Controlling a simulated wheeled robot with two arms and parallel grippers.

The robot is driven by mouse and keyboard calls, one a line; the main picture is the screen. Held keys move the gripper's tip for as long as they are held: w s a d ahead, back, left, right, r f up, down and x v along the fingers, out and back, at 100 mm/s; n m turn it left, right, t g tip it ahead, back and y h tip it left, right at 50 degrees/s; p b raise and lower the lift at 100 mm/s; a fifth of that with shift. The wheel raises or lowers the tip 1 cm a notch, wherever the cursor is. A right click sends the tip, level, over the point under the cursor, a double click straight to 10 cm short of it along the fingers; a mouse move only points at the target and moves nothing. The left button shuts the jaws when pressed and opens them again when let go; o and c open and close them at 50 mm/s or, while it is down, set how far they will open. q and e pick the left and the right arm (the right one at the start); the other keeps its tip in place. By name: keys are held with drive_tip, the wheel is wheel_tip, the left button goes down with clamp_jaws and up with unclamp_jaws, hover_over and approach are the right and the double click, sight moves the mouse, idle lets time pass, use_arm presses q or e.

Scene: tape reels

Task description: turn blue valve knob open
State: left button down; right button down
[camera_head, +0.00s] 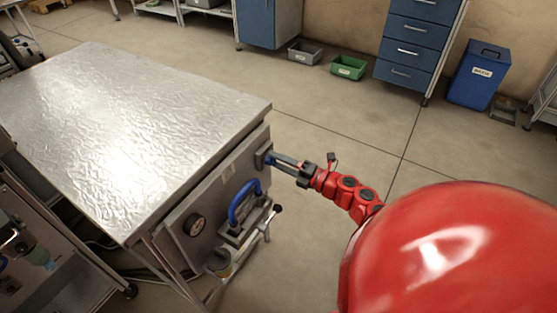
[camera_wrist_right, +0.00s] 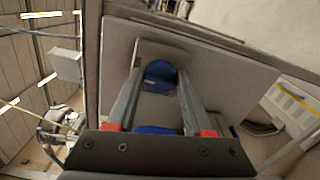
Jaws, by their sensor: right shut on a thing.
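The blue valve knob (camera_wrist_right: 160,73) sits on a grey mounting plate (camera_wrist_right: 160,50) on the side panel of the metal bench. In the head view only a small blue part of the knob (camera_head: 269,158) shows at the panel's right end. My right gripper (camera_head: 275,160) reaches it from the right. In the right wrist view the two fingers of my right gripper (camera_wrist_right: 160,82) lie on either side of the knob, shut on it. The fingers hide part of the knob's edges, and I cannot tell its turn angle. My left gripper is not in view.
The bench's metal top (camera_head: 130,120) fills the left. Its panel carries a blue curved handle (camera_head: 243,202), a round gauge (camera_head: 194,224) and a lever with a black ball (camera_head: 278,208). Bins and a blue drawer cabinet (camera_head: 416,50) stand behind.

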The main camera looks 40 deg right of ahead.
drive_tip(key=shift+c, duration=1.5)
unclamp_jaws()
drive_tip(key=v, duration=1.7)
drive_tip(key=shift+s+p, duration=0.25)
drive_tip(key=shift+p, duration=0.1)
